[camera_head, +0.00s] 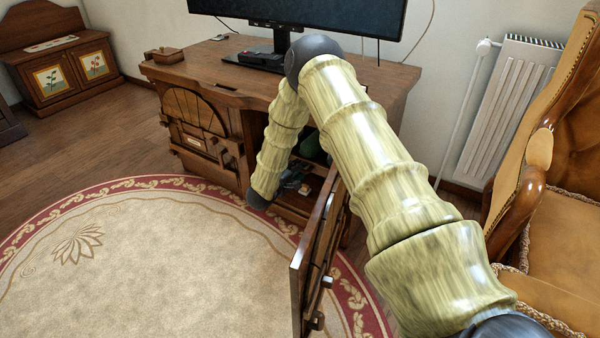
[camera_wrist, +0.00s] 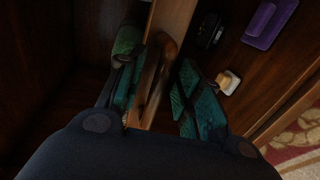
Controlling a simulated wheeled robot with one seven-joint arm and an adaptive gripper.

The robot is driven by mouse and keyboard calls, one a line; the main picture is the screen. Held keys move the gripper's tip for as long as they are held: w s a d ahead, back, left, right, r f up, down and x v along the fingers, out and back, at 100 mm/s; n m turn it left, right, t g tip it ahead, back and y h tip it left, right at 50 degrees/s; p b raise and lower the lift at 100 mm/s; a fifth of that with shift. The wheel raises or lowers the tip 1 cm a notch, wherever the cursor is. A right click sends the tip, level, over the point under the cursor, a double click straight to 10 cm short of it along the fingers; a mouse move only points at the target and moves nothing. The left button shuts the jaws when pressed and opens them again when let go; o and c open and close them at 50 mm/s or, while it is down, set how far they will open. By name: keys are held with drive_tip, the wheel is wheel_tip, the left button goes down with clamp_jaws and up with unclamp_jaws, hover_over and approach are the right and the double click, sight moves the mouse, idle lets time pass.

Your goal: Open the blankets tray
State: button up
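My gripper (camera_head: 292,180) is inside the open right compartment of the wooden desk, partly hidden by my arm in the head view. In the wrist view its teal-padded fingers (camera_wrist: 160,95) are apart, one on each side of a curved brown wooden handle (camera_wrist: 153,75). The handle is on the edge of a lighter wooden board (camera_wrist: 172,18), which may be the front of the blankets tray; no label shows. A gap shows between the right finger and the handle; contact on the left cannot be told.
The compartment's door (camera_head: 312,255) stands open toward me, right of my gripper. A green item (camera_wrist: 127,43), a purple item (camera_wrist: 268,22), a dark round item (camera_wrist: 208,30) and a small whitish item (camera_wrist: 228,82) lie nearby. An armchair (camera_head: 545,230) is at right; the rug (camera_head: 150,260) is clear.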

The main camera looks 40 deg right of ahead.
drive_tip(key=shift+w+d, duration=0.2)
drive_tip(key=shift+d, duration=0.25)
drive_tip(key=shift+f, duration=0.1)
clamp_jaws()
